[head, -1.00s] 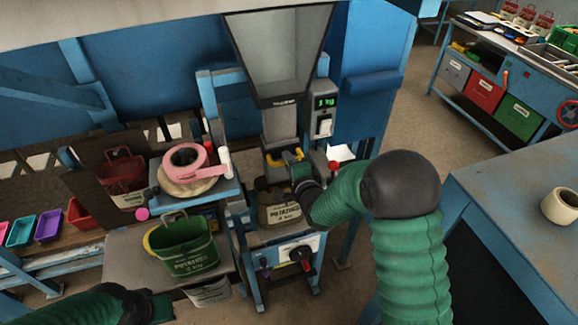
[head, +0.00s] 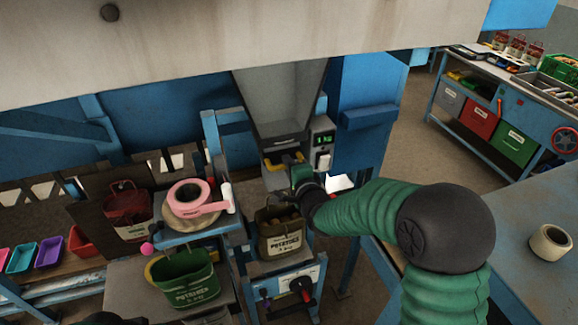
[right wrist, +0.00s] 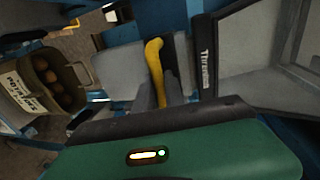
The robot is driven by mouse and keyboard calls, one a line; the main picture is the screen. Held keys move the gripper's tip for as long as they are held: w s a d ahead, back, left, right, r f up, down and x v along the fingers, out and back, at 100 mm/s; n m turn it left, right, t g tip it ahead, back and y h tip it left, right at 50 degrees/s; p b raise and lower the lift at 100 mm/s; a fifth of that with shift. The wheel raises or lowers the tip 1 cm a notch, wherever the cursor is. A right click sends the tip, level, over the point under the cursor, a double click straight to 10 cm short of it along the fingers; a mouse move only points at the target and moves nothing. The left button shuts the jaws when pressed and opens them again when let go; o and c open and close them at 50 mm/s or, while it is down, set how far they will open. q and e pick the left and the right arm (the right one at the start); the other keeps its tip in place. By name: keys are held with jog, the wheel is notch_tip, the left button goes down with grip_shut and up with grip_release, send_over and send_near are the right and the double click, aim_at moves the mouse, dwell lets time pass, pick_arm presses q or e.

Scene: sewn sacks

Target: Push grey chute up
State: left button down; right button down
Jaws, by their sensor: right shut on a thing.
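The grey chute (head: 272,178) sits just under the grey hopper (head: 280,100), with a yellow handle (head: 287,159) across its front. In the right wrist view the yellow handle (right wrist: 155,65) stands between my fingers against the grey plate (right wrist: 118,72). My right gripper (head: 299,174) is shut on the handle. Below the chute an open olive sack (head: 281,243) marked potatoes stands upright. Potatoes show inside it in the right wrist view (right wrist: 48,85). Of my left arm only a dark bit shows at the bottom edge; its fingers are out of view.
A scale display (head: 323,140) is right of the hopper. At left are a green sack (head: 186,281), a red sack (head: 127,213) and a pink tape roll (head: 190,194) on a blue stand. A blue table (head: 500,240) with a cream roll (head: 550,242) is at right.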

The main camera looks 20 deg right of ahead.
jog(key=c, duration=1.4)
grip_release()
jog(key=shift+a+r, duration=0.1)
jog(key=shift+r, duration=0.15)
jog(key=shift+c, duration=0.2)
jog(key=shift+o, duration=0.2)
jog(key=shift+a, duration=0.1)
jog(key=shift+s, duration=0.1)
jog(key=b+v, duration=0.7)
jog(key=v, duration=0.9)
jog(key=shift+s, duration=0.35)
jog(key=shift+f, duration=0.15)
